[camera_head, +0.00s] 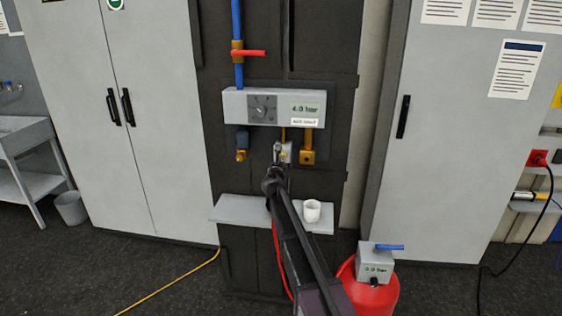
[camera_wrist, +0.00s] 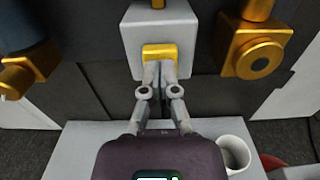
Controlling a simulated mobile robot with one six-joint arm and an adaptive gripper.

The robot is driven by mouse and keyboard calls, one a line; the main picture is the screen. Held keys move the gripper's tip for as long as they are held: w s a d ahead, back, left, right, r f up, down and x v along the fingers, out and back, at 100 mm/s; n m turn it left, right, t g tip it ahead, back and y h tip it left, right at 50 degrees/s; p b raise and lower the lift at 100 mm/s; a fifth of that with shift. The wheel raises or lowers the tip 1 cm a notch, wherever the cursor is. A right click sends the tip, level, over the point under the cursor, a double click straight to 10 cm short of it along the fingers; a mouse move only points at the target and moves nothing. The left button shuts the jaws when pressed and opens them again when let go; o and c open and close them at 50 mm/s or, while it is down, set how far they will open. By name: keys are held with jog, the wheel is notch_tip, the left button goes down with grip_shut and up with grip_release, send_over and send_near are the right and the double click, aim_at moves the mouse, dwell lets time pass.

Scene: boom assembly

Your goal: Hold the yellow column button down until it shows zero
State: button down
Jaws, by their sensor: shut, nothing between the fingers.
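The yellow button (camera_wrist: 160,51) is on the front of a small grey box (camera_wrist: 188,35) in the wrist view. This box hangs below the control panel on the dark column in the head view. My gripper (camera_wrist: 160,70) is shut and empty, its fingertips in front of the button's lower part and seemingly at it. I cannot tell whether the button is pressed in. In the head view my gripper (camera_head: 279,150) covers most of the box. The panel display (camera_head: 307,109) reads about 4.0 bar, with a small white label below it.
Brass fittings (camera_head: 308,147) flank the small box. A grey shelf (camera_head: 235,210) below holds a white cup (camera_head: 312,210). A red canister (camera_head: 375,295) with a grey gauge box stands at the lower right. Grey cabinets (camera_head: 160,90) stand on both sides.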

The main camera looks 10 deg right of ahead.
jog(key=shift+w+d+r, duration=0.15)
jog(key=shift+w, duration=0.3)
jog(key=shift+w+d+r, duration=0.1)
jog(key=shift+w+d, duration=0.05)
jog(key=shift+w, duration=0.3)
jog(key=shift+w+d+r, duration=0.1)
jog(key=shift+w+r, duration=0.1)
dwell(0.8)
jog(key=shift+s, duration=0.1)
dwell(0.7)
jog(key=v, duration=1.5)
jog(key=shift+p, duration=0.35)
jog(key=shift+s, duration=0.1)
